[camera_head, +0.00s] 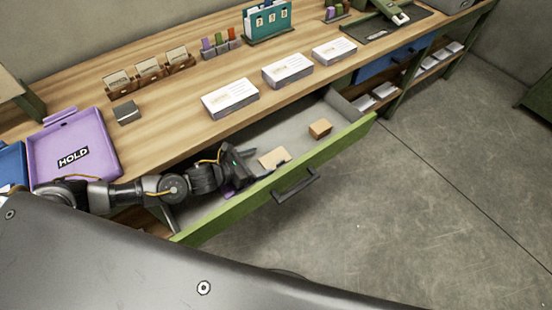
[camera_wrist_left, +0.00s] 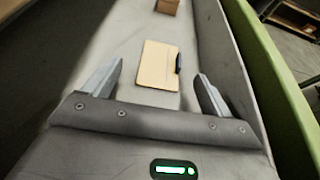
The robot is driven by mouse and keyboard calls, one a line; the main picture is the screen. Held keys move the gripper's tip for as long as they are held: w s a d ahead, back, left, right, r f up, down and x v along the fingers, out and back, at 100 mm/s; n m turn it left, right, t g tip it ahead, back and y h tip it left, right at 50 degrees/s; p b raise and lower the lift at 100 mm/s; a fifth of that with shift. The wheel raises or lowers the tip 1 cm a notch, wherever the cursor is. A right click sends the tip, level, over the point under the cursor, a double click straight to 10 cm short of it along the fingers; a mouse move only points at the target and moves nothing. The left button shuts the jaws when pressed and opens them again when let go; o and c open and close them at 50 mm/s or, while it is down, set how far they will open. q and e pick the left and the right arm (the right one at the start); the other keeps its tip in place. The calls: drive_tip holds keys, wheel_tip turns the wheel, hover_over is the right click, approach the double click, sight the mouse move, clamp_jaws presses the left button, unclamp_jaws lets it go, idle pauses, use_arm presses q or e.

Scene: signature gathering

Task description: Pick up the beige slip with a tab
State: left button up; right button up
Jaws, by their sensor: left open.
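The beige slip (camera_head: 273,158) lies flat in the open green-fronted drawer (camera_head: 290,178). In the left wrist view the slip (camera_wrist_left: 155,66) lies ahead of my left gripper and a dark tab (camera_wrist_left: 178,63) sits on its right edge. My left gripper (camera_head: 240,165) is inside the drawer, to the left of the slip in the head view. In the left wrist view the fingers of my left gripper (camera_wrist_left: 158,84) are spread wide, with nothing held between them. My right gripper is not in view.
A small brown box (camera_head: 320,129) lies farther along the drawer. The drawer's green front wall (camera_wrist_left: 268,75) runs along the right in the wrist view. On the desk are paper stacks (camera_head: 230,98) and a purple HOLD tray (camera_head: 75,145). The floor beyond the drawer is clear.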

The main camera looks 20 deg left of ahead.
sight(281, 156)
use_arm(q)
drive_tip(key=shift+p+x, duration=0.4)
drive_tip(key=shift+x, duration=2.35)
